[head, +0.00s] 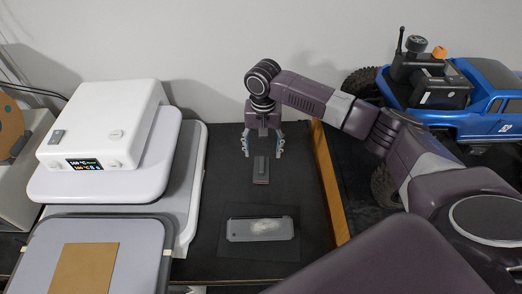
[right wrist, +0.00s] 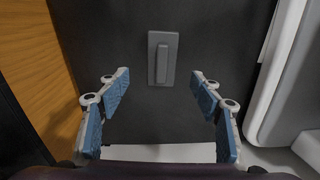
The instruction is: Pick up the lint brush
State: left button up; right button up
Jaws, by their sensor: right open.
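The lint brush appears to be the small dark grey block with a raised bar along its top (head: 261,171). No finger visibly touches the brush. My left gripper is not in view.
A grey plate with a pale, fuzzy patch (head: 240,231) lies nearer on the mat. A white device with a display (head: 105,120) stands at left. A wooden edge (head: 330,185) borders the mat at right, with a blue crawler (head: 485,124) beyond. The wall is behind.

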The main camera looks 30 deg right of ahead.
aim_at(262, 163)
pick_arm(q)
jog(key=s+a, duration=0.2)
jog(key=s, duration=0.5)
pick_arm(e)
jog(key=shift+s+a+f, duration=0.15)
jog(key=shift+s+f, duration=0.05)
jog(key=shift+f, duration=0.35)
jog(key=shift+s+a+f, duration=0.1)
jog(key=shift+s+f, duration=0.05)
jog(key=shift+f, duration=0.75)
jog(key=f+b, duration=0.1)
jog(key=f, duration=0.2)
jog(key=shift+w+f+b, duration=0.1)
jog(key=shift+w+b, duration=0.2)
jog(key=shift+b, duration=0.05)
jog(key=shift+f+b, duration=0.7)
jog(key=shift+b, duration=0.3)
jog(key=shift+r, duration=0.1)
jog(key=shift+c, duration=1.1)
jog(key=c, duration=1)
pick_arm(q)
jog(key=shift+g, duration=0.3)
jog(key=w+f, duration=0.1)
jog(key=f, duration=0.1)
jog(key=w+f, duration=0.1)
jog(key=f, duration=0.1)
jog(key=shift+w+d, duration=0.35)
